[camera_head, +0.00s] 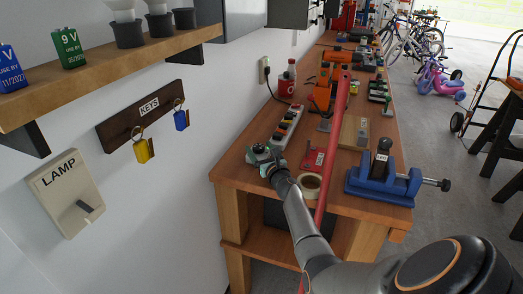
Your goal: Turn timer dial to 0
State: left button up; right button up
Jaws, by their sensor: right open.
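I cannot make out a timer dial clearly. My right gripper (263,158) is over the near left corner of the wooden workbench (236,172), close to the white wall. It is small in view, and it is open. Whatever lies under or between its fingers is too small and covered to tell. My right arm comes in from the lower right and crosses in front of the bench. My left gripper is out of view.
A power strip (287,128) lies just beyond the gripper. A tape roll (310,183), a blue vise (384,184) and a long red bar (333,140) are to its right. A lamp switch (66,192), key rack (144,112) and shelf (120,67) are on the left wall.

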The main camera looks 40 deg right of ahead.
jog(key=shift+s+a+p, duration=0.2)
jog(key=shift+s+p, duration=0.15)
jog(key=shift+s, duration=0.15)
jog(key=p+v, duration=0.1)
jog(key=v, duration=0.9)
jog(key=shift+d, duration=0.1)
jog(key=shift+v, duration=0.75)
